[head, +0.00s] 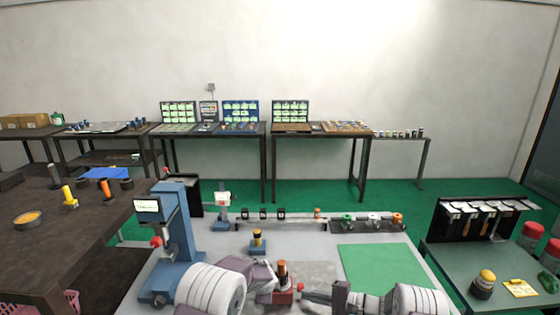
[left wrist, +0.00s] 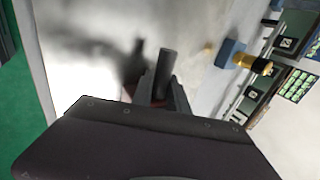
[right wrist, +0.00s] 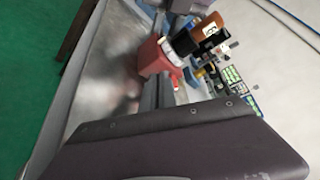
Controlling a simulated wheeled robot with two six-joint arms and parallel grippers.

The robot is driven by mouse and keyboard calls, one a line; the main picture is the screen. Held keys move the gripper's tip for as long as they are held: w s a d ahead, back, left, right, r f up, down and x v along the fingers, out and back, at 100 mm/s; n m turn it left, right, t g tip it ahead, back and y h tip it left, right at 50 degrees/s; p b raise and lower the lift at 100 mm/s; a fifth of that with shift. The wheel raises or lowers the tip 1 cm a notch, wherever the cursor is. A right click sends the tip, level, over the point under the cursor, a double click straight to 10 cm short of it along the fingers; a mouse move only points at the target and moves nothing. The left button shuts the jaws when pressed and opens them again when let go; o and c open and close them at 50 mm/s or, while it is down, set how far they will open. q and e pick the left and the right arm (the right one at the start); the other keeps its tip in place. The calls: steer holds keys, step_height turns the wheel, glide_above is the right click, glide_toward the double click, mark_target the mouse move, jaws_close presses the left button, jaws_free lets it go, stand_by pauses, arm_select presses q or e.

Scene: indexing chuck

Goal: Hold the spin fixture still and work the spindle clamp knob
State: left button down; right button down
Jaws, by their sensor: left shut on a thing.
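The spin fixture has a red base (head: 287,298) and an orange-brown and black upright body (head: 282,268), on the grey bench at the front. In the right wrist view its red block (right wrist: 153,58) carries a black cylinder with a white band and an orange top (right wrist: 208,27). A small red part with a pale tip (right wrist: 174,74), perhaps the clamp knob, juts from its side.
A blue press (head: 174,235) stands left of the fixture. A small blue block with a yellow-and-black post (head: 257,241) is behind it. A rail with several parts (head: 320,226) runs along the back. A green mat (head: 380,271) lies clear at the right.

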stand_by(0.4)
steer(key=shift+s, duration=0.4)
steer(key=d, duration=0.6)
steer(key=shift+w+d+r, duration=0.25)
steer(key=shift+w+r, duration=0.2)
steer(key=shift+r, duration=0.1)
steer(key=shift+w+d+r, duration=0.25)
steer(key=shift+w+r, duration=0.15)
steer(key=shift+r, duration=0.1)
steer(key=shift+a, duration=3.5)
steer(key=shift+w+f, duration=0.1)
steer(key=shift+f, duration=0.1)
